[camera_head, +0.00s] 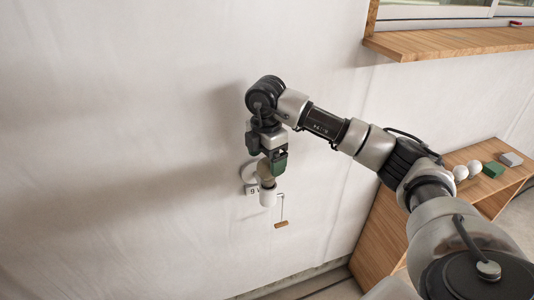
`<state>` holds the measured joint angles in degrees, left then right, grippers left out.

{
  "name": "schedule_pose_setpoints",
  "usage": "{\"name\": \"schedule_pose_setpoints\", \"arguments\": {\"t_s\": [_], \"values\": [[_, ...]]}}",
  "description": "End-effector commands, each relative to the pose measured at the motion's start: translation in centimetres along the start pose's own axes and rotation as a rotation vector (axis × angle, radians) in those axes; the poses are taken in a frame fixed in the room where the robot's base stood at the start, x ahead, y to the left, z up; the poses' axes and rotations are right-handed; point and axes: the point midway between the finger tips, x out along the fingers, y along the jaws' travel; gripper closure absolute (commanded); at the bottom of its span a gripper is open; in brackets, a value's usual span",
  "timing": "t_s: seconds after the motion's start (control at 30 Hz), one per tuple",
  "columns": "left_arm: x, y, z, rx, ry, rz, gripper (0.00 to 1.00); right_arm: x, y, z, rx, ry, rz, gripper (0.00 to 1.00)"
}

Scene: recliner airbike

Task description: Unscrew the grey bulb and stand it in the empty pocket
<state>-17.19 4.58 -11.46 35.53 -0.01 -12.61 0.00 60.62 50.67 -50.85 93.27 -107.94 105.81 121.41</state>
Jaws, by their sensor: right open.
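A grey-brown bulb (265,174) sits upright in a white socket (268,197) on a round white wall mount (248,173). My right gripper (266,157) points down right over the bulb, its green-padded fingers open. One finger is left of the bulb's top and the other overlaps it on the right; whether they touch it is hard to tell. On the wooden shelf at right are two white bulbs (467,170), a green block (493,169) and a light grey block (510,159). An empty pocket cannot be made out. My left gripper is out of view.
A small number label (251,189) is beside the socket. A thin pull cord with a wooden handle (281,224) hangs just right of it. A wooden window ledge (450,42) juts out at upper right. The wall at left is bare.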

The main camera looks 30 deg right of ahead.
Motion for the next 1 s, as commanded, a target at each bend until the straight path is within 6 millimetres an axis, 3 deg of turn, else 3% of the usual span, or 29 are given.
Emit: {"name": "schedule_pose_setpoints", "arguments": {"t_s": [0.1, 0.27, 0.63, 1.0], "values": [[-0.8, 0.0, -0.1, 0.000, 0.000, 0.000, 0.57, -0.2, 0.1, -0.1, 0.174, 0.001, -0.002, 0.14], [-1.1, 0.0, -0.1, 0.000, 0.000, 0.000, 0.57, 0.0, 0.1, -0.1, 0.299, 0.000, -0.002, 0.14], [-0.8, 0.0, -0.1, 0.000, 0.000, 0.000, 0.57, 0.2, 0.1, 0.0, 0.307, 0.000, -0.001, 0.14], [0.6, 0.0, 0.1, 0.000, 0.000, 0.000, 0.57, 2.4, 0.1, 0.0, 0.306, 0.000, -0.001, 0.14]]}}
